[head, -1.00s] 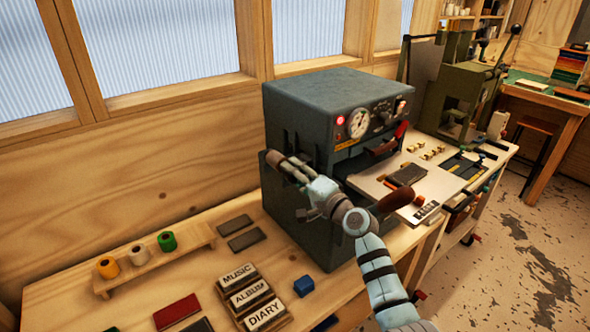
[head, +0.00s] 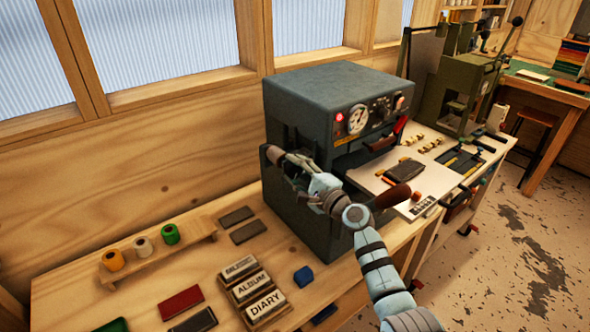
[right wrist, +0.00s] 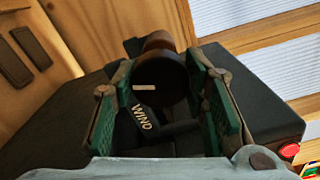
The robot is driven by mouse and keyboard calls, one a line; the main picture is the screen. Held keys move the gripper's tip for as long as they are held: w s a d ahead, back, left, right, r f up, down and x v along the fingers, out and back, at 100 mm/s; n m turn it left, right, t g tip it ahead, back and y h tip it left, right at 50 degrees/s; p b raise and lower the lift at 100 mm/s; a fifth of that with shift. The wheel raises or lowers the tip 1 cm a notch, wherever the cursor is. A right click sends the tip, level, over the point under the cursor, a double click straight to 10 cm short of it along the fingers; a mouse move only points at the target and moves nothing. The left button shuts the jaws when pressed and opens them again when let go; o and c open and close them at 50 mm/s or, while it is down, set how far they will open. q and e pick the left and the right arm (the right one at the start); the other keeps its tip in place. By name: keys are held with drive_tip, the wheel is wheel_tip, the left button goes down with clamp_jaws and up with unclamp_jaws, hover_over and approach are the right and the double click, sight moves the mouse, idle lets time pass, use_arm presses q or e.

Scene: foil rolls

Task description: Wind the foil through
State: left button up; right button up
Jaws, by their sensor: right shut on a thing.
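The dark grey foil machine (head: 330,92) stands on the bench with a gauge and a lit red lamp on its front. My right gripper (head: 278,155) is at the machine's left side. In the right wrist view, my right gripper (right wrist: 160,108) has its green-padded fingers on both sides of a dark, round-ended winding handle (right wrist: 160,76). A black part below it reads WIND (right wrist: 142,117). The gripper is shut on this handle. Orange (head: 113,260), white (head: 143,246) and green (head: 170,234) foil rolls stand on a wooden rack at the left. My left gripper is out of view.
Title blocks (head: 265,303), a red book (head: 181,302) and a blue block (head: 304,275) lie on the near bench. A pale plate (head: 365,178) with a dark book (head: 405,171) juts from the machine's front. A green press (head: 465,85) stands behind at right.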

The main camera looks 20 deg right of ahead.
drive_tip(key=shift+f, duration=0.15)
drive_tip(key=o, duration=1.2)
drive_tip(key=v, duration=1.2)
drive_tip(key=shift+s, duration=0.1)
drive_tip(key=shift+f, duration=0.1)
